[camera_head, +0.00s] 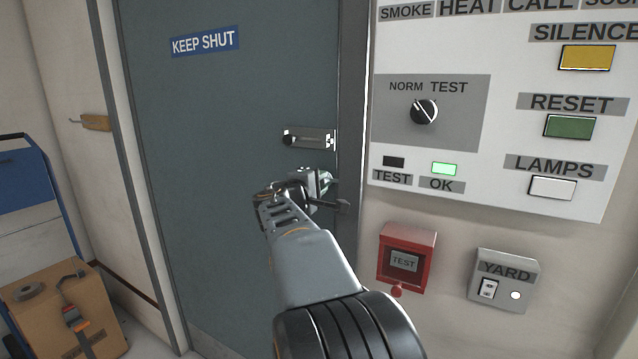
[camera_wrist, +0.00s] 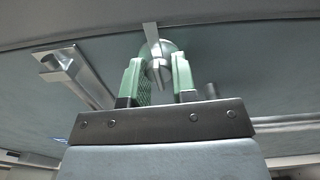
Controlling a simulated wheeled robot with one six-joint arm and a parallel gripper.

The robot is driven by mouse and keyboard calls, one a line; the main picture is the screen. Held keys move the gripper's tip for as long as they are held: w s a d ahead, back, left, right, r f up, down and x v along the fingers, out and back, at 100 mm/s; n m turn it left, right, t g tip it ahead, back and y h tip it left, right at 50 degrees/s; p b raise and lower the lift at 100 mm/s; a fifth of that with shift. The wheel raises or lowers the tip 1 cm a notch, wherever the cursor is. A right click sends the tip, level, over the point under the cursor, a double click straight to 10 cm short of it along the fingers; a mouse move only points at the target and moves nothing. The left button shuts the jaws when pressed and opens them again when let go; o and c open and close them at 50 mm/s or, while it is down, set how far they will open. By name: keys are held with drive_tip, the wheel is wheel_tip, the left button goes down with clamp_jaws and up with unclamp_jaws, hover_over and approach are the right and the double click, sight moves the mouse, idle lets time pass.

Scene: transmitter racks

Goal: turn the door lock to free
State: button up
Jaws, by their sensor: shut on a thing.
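The grey-blue door (camera_head: 215,130) fills the middle of the head view and carries a blue KEEP SHUT sign. My gripper (camera_head: 322,182) is at the door's right edge, below a metal latch plate (camera_head: 308,138). The door lock, a silver turn knob (camera_wrist: 158,68), sits between my green-padded fingers in the wrist view, where my gripper (camera_wrist: 158,82) also shows. The fingers are shut on the knob. A narrow metal tab stands above the knob at the door's edge strip. In the head view my gripper hides the lock. I cannot read any lock marking.
Right of the door frame is a white panel (camera_head: 520,195) with a NORM/TEST switch (camera_head: 424,112) and several buttons. Below it are a red TEST box (camera_head: 407,258) and a grey YARD box (camera_head: 504,280). A cardboard box (camera_head: 70,310) and blue case (camera_head: 35,180) stand left.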

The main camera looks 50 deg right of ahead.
drive_tip(key=n, duration=0.4)
drive_tip(key=shift+f, duration=0.1)
drive_tip(key=n, duration=0.4)
drive_tip(key=shift+n+p, duration=0.3)
drive_tip(key=shift+n, duration=0.1)
drive_tip(key=n+p, duration=0.1)
drive_tip(key=n, duration=0.3)
drive_tip(key=shift+s+p, duration=0.15)
drive_tip(key=shift+p, duration=0.25)
drive_tip(key=shift+n+p, duration=0.9)
drive_tip(key=shift+n, duration=1.2)
drive_tip(key=o, duration=0.9)
drive_tip(key=shift+f, duration=0.1)
drive_tip(key=b+v, duration=0.1)
drive_tip(key=v, duration=1.2)
drive_tip(key=shift+s+a, duration=0.1)
drive_tip(key=shift+a, duration=0.3)
